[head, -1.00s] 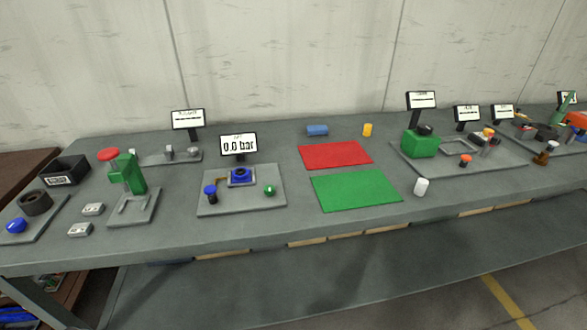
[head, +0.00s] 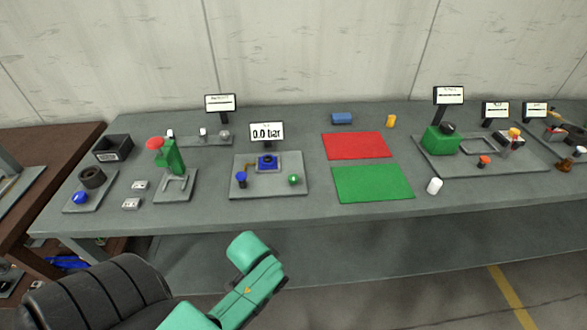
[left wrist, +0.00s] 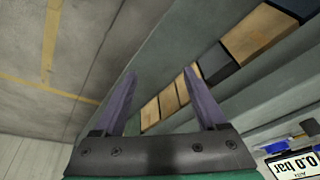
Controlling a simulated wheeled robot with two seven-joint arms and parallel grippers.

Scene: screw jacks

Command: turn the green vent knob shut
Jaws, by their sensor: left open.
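The green vent knob (head: 294,179) sits at the right front of a grey plate (head: 250,189) on the bench. The same plate holds a blue knob (head: 241,179) at the left and a blue fitting (head: 267,162) in the middle. A display (head: 267,132) behind it reads 0.0 bar; it shows tilted at the lower right of the left wrist view (left wrist: 293,165). The green knob is not visible there. My right gripper is not in view.
A green press-like device (head: 170,158) with a red knob stands left of the plate. The bench's front edge lies between my arm and the plate.

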